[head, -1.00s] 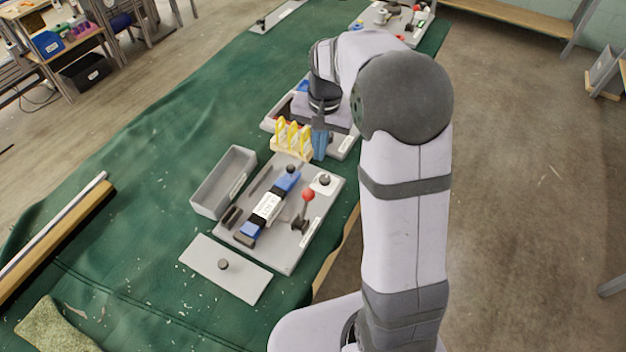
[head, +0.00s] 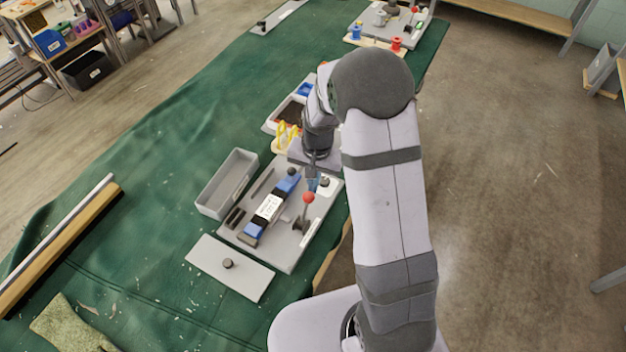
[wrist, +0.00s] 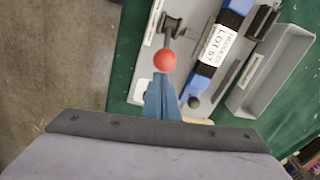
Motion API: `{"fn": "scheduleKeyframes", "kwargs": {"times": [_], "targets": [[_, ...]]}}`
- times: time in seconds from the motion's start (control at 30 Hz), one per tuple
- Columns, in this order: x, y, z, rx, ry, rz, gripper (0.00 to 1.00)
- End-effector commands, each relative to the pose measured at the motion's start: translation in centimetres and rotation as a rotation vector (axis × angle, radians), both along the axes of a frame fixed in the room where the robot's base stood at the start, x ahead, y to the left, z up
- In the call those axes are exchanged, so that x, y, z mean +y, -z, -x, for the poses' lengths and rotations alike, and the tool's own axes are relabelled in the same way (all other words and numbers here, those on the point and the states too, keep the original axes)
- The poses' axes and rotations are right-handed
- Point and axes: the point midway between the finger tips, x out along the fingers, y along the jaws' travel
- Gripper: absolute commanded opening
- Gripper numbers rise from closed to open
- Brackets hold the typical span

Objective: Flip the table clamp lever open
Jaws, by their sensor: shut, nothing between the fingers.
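The clamp lever has a red ball knob (head: 308,197) on a dark arm that rises from a dark pivot (head: 300,223) on the grey fixture plate (head: 283,262). In the wrist view the red knob (wrist: 164,60) lies just past my fingertips, with the lever's dark base (wrist: 172,25) beyond it. My gripper (head: 312,180) is shut and empty, its blue fingers pointing down just behind the knob. The wrist view shows the fingers (wrist: 161,90) together; whether they touch the knob I cannot tell. A blue and black piece with a white label (head: 268,207) lies on the plate beside the lever.
A grey open bin (head: 227,184) stands left of the plate. A flat grey panel with a black knob (head: 228,263) lies in front. A rack with yellow loops (head: 285,135) is behind, partly hidden by my arm. Green cloth (head: 150,150) is clear to the left.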

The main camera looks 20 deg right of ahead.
Motion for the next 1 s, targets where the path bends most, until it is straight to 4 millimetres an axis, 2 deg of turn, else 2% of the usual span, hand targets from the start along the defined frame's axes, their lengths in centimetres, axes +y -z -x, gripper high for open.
{"fn": "scheduleKeyframes", "kwargs": {"times": [0.67, 1.0], "targets": [[0.4, -0.3, 0.6, 0.0, 0.0, 0.0, 0.0], [1.7, -1.5, 1.9, 0.002, -0.001, -0.001, 0.0]]}}
